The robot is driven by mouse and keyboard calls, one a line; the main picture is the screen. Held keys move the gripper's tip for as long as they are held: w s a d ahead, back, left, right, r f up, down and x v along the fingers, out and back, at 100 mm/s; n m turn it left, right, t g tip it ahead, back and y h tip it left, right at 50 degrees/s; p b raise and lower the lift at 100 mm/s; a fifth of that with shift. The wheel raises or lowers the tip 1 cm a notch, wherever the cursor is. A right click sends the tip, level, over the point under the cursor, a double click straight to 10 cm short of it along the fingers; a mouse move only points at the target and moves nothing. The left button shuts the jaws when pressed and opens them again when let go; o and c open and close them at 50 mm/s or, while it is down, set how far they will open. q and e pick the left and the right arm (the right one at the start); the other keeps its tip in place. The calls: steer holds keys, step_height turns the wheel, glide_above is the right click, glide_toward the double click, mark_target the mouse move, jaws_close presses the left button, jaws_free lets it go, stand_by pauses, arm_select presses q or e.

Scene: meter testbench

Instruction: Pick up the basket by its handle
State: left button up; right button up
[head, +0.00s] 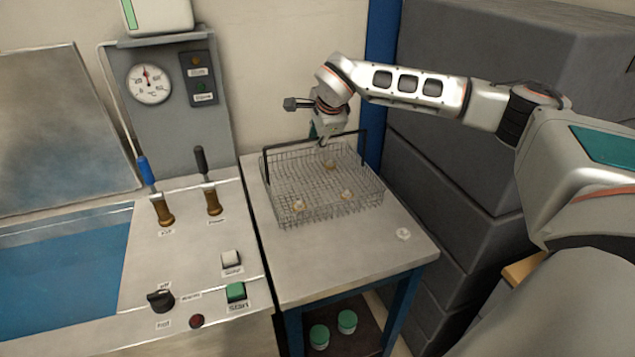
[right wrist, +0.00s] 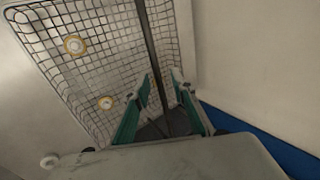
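The wire basket (head: 282,203) stands on the small side table, with its dark handle (head: 290,145) upright across its top. A few small round pieces with tan rims lie inside it. My right gripper (head: 320,142) is at the handle, pointing down from above. In the right wrist view the basket (right wrist: 95,50) is at the upper left. The handle (right wrist: 148,45) runs down between the two green fingers of my right gripper (right wrist: 162,78), which stand apart with a gap on either side of it. My left gripper is out of view.
The side table (head: 340,260) has free room in front of the basket and carries a small white piece (head: 403,234). A bench with levers (head: 208,180), buttons and a gauge (head: 148,84) stands left. Grey boxes (head: 470,130) and a blue post (head: 382,60) stand right.

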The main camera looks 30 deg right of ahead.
jaws_close()
steer(key=shift+r, duration=0.1)
